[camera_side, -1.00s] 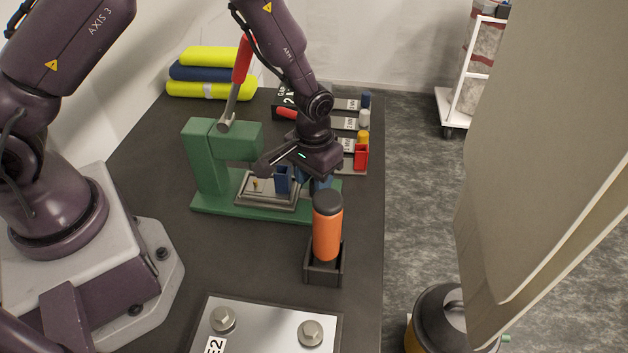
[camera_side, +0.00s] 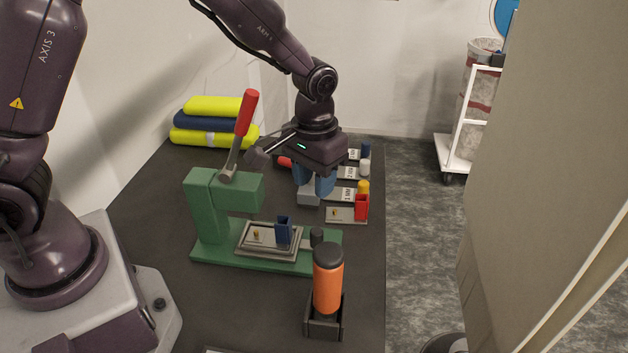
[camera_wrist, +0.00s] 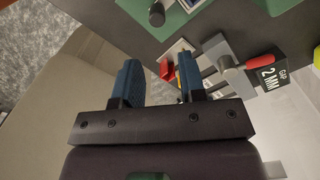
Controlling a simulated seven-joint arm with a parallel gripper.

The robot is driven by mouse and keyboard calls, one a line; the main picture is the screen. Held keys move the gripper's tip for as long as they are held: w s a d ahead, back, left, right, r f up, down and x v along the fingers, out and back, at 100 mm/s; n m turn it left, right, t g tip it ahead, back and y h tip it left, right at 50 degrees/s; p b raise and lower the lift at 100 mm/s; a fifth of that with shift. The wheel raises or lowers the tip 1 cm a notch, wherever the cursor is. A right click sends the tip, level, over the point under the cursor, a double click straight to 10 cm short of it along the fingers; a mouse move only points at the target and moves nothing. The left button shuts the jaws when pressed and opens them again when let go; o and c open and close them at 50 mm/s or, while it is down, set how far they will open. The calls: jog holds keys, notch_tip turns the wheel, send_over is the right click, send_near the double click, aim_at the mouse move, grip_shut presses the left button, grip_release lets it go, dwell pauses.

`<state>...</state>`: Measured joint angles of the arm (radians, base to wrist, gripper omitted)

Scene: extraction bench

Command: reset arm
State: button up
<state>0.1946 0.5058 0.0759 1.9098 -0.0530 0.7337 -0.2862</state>
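The green press (camera_side: 207,210) stands on the bench, its lever with the red handle (camera_side: 246,112) tilted up. A grey tray (camera_side: 262,250) on its base carries a blue block (camera_side: 283,232) and a small brass piece (camera_side: 257,236). My gripper (camera_side: 313,190) is behind and right of the press, pointing down. In the wrist view its two blue fingers (camera_wrist: 158,78) are apart with nothing visible between them. A grey block (camera_side: 308,195) shows by the fingertips; in the wrist view the grey block (camera_wrist: 222,62) lies outside the fingers, near a red handle (camera_wrist: 262,61).
An orange bottle (camera_side: 327,285) stands in a black holder (camera_side: 325,325) at the front. Small plates with a red block (camera_side: 361,207), yellow piece (camera_side: 363,186) and white piece (camera_side: 365,167) line the right edge. Folded cloths (camera_side: 215,120) lie at the back left.

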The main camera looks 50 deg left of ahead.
jog(key=s+a+r+t+h, duration=0.1)
jog(key=s+r+t, duration=0.1)
jog(key=r, duration=0.7)
jog(key=s+a+r+t, duration=0.1)
jog(key=s+r+t, duration=0.15)
jog(key=r, duration=0.75)
jog(key=s+a+m+t+y, duration=0.1)
jog(key=s+a+m, duration=0.1)
jog(key=s, duration=1.2)
jog(key=shift+s+a, duration=0.15)
jog(key=shift+a, duration=0.4)
